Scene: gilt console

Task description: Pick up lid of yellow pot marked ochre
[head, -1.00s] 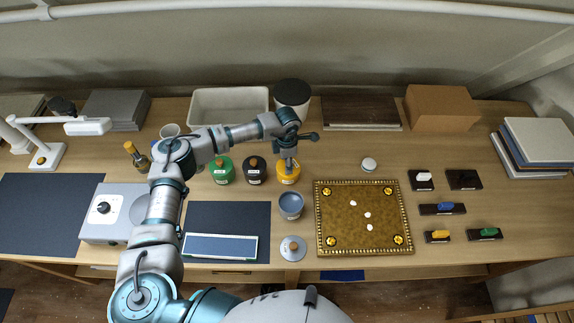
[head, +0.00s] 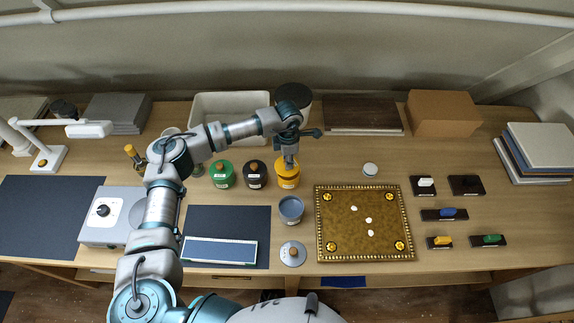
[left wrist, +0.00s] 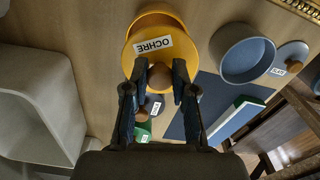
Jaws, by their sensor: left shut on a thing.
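The yellow pot (head: 287,182) stands on the table at the end of a row of pots. My left gripper (head: 289,160) is above it, pointing down. In the left wrist view, my left gripper (left wrist: 160,88) is shut on the brown knob (left wrist: 160,76) of the yellow lid (left wrist: 138,62), whose white label reads OCHRE. The yellow pot (left wrist: 158,14) shows behind the lid, whose edge looks offset from it; the size of any gap is unclear. The fingers hide part of the knob. My right gripper is not in view.
A dark pot (head: 254,175) and a green pot (head: 222,176) stand close to the left. An open blue pot (head: 290,210) stands in front, its lid (head: 293,254) near the table edge. A gilt-edged board (head: 347,243) lies to the right; a white bin (head: 203,104) stands behind.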

